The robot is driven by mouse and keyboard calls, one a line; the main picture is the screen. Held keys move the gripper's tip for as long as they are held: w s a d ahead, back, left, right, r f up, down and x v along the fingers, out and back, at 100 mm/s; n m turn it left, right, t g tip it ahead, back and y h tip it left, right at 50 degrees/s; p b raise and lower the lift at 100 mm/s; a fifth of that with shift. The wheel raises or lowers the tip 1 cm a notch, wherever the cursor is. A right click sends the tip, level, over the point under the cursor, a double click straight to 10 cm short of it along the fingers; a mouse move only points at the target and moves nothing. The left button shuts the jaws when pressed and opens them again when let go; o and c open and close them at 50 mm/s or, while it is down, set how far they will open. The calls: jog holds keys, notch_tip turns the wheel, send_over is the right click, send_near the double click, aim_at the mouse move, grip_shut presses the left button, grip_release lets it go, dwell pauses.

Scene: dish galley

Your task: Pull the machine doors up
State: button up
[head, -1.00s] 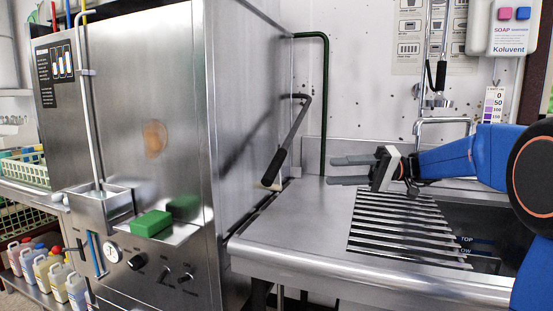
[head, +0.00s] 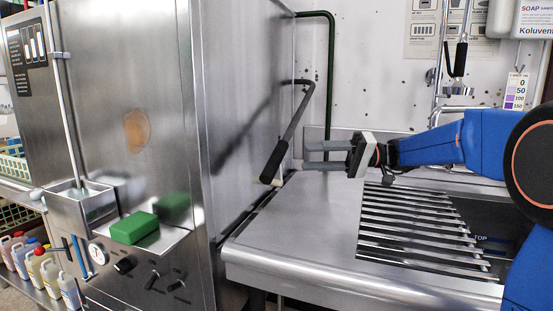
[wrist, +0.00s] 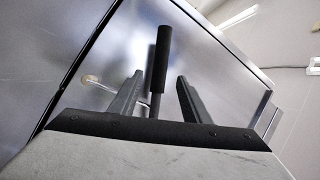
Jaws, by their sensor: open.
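The dish machine (head: 150,90) is a tall steel box at the left, with its doors down as far as I can see. Its lift handle (head: 275,160) is a bent bar with a black grip on the machine's right side, slanting down toward the counter. My gripper (head: 306,156) is open and empty, just right of the grip, with its fingers pointing left at it. In the wrist view the black grip (wrist: 159,60) lies ahead, between the lines of the two open fingers (wrist: 157,98). I cannot tell whether the grip is within the fingers.
A steel counter (head: 290,230) with a slatted drain rack (head: 420,225) lies below my arm. A dark green pipe (head: 331,75) runs down the wall behind. A green sponge (head: 134,228) sits on the machine's front ledge. A soap dispenser (head: 535,18) hangs at the upper right.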

aim_at(277, 158)
jog(key=a, duration=0.7)
jog(key=s+a, duration=0.1)
jog(key=a, duration=0.2)
jog(key=shift+a, duration=0.15)
jog(key=shift+c, duration=0.5)
jog(key=shift+s, duration=0.1)
grip_shut()
